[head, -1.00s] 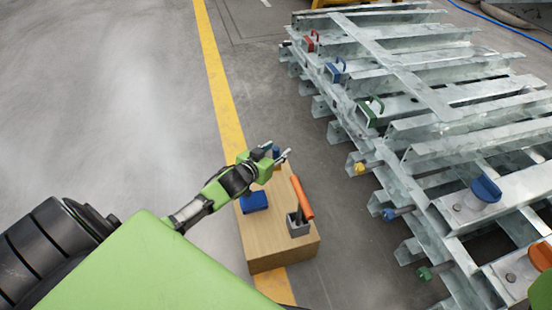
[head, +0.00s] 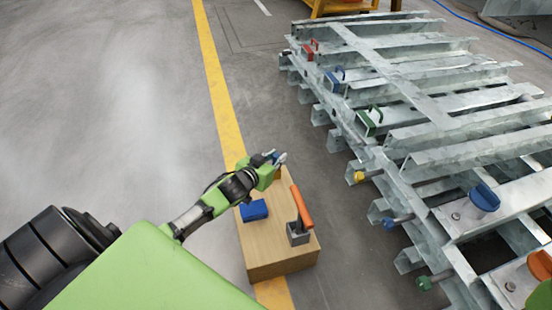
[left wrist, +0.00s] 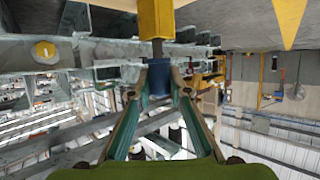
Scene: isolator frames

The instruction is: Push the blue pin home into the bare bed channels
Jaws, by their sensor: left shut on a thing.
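My left gripper (head: 278,158) is over the far end of the wooden box, left of and apart from the bed. My right gripper is out of view.
The wooden box (head: 283,267) carries a blue block (head: 254,210) and an orange-handled tool (head: 302,206) in a grey holder (head: 298,234). Red, blue and green handles (head: 370,120) sit on farther channels. Bare floor separates box and bed.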

